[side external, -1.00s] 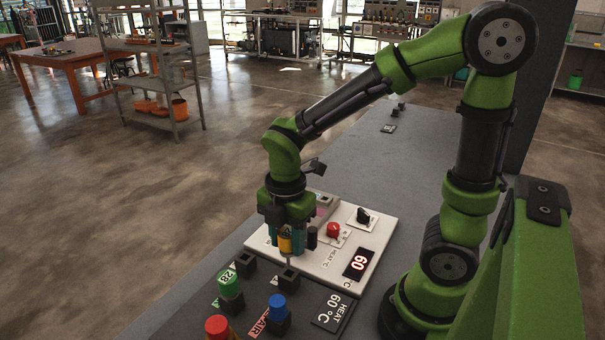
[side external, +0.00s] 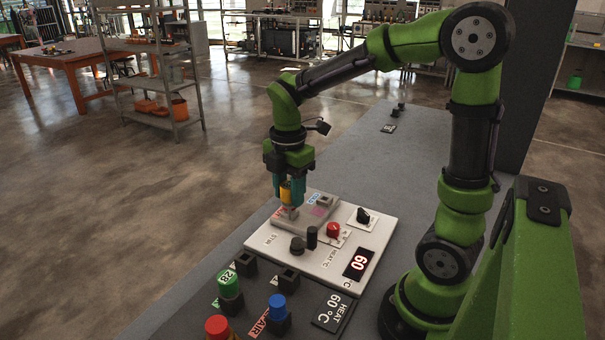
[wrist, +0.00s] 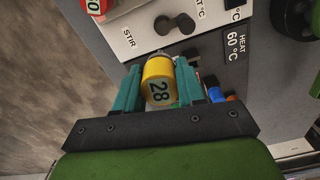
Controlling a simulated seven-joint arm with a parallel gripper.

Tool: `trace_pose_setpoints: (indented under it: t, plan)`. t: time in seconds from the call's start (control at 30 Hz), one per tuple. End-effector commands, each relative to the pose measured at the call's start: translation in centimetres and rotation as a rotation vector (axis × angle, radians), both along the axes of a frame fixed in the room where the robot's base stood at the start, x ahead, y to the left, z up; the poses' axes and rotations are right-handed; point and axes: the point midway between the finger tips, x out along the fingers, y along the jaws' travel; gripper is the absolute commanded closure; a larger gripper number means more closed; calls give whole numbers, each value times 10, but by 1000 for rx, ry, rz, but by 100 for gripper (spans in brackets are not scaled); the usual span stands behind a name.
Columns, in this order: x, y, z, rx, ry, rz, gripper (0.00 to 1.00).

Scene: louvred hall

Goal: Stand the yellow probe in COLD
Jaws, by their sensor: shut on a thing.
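The yellow probe (side external: 286,192) is held in my gripper (side external: 290,186). It hangs upright over the left part of the raised grey block (side external: 303,214) at the back of the white panel. I cannot tell whether its tip touches the block. The block has a blue label, a pink label and a red label partly hidden behind the probe; I cannot read COLD on any. A square socket (side external: 325,202) on its right looks empty. In the wrist view the yellow probe (wrist: 158,82), marked 28, sits between the teal fingers (wrist: 162,90).
The white panel (side external: 378,232) carries black knobs, a red knob (side external: 333,230) and a display reading 60. In front are green (side external: 229,283), blue (side external: 277,305) and red (side external: 217,326) probes and two empty black holders, one here (side external: 288,280).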

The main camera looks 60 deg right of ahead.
Motion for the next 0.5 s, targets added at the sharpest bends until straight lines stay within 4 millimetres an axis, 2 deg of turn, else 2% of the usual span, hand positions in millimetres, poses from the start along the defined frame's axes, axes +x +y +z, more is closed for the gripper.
trace_pose_setpoints:
  t: [0.03,0.2,0.33,0.4,0.5]
  plan:
    - [8,-27,1,0,1,-59,100]
    - [17,-104,6,0,1,-198,100]
    - [14,-150,8,1,1,-275,100]
    - [12,-167,9,1,0,-303,100]
    - [9,-182,9,0,-1,-328,100]
